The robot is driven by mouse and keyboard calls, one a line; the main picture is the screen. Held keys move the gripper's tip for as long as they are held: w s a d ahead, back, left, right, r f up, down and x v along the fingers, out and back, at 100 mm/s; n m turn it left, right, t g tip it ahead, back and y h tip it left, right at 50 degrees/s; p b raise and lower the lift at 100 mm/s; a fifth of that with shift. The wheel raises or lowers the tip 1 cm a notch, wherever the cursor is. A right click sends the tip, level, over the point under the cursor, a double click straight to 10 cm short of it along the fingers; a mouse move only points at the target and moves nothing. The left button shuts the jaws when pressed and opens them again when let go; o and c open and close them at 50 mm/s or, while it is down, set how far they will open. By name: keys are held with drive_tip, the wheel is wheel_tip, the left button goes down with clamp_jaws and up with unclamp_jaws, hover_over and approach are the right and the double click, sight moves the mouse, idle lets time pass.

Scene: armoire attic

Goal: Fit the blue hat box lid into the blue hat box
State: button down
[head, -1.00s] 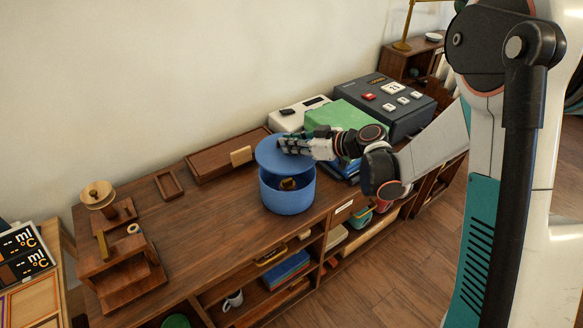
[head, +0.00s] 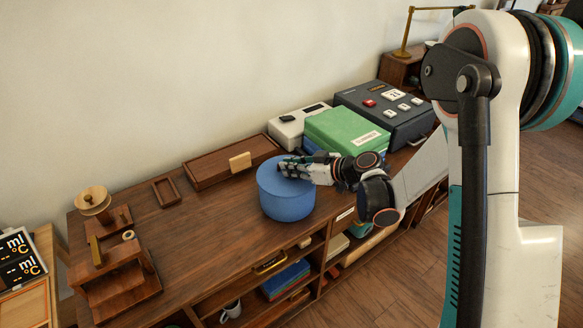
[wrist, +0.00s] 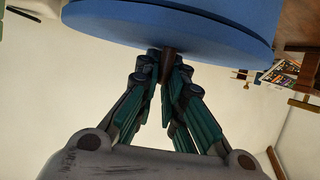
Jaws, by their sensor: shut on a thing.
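The blue hat box (head: 287,205) stands on the wooden cabinet top, near its front edge. The blue hat box lid (head: 268,177) lies over the box mouth and hides the inside. It looks about level, but I cannot tell if it is fully seated all round. My gripper (head: 284,171) reaches in from the right over the lid. In the wrist view the fingers (wrist: 168,72) are shut on a dark knob (wrist: 168,65) on the lid (wrist: 160,35). The fingers partly cover the lid in the head view.
A green box (head: 345,130) and a dark case with buttons (head: 385,108) stand behind my gripper. A wooden tray (head: 215,168) lies behind the hat box. A wooden grinder-like object (head: 105,250) stands at the left. The cabinet top between is clear.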

drive_tip(key=shift+f, duration=0.2)
drive_tip(key=c, duration=1.7)
unclamp_jaws()
drive_tip(key=shift+r, duration=0.1)
drive_tip(key=shift+r, duration=0.25)
drive_tip(key=p+v, duration=0.4)
drive_tip(key=v, duration=0.8)
drive_tip(key=s+d+r+m+h, duration=0.3)
drive_tip(key=s+r, duration=0.1)
drive_tip(key=s, duration=0.4)
drive_tip(key=s+d+r+m+h, duration=0.3)
drive_tip(key=s+r+m+h, duration=0.1)
drive_tip(key=s, duration=0.4)
drive_tip(key=s+d+r+m+h, duration=0.3)
drive_tip(key=s+m+h, duration=0.1)
drive_tip(key=s, duration=0.5)
drive_tip(key=shift+r, duration=0.4)
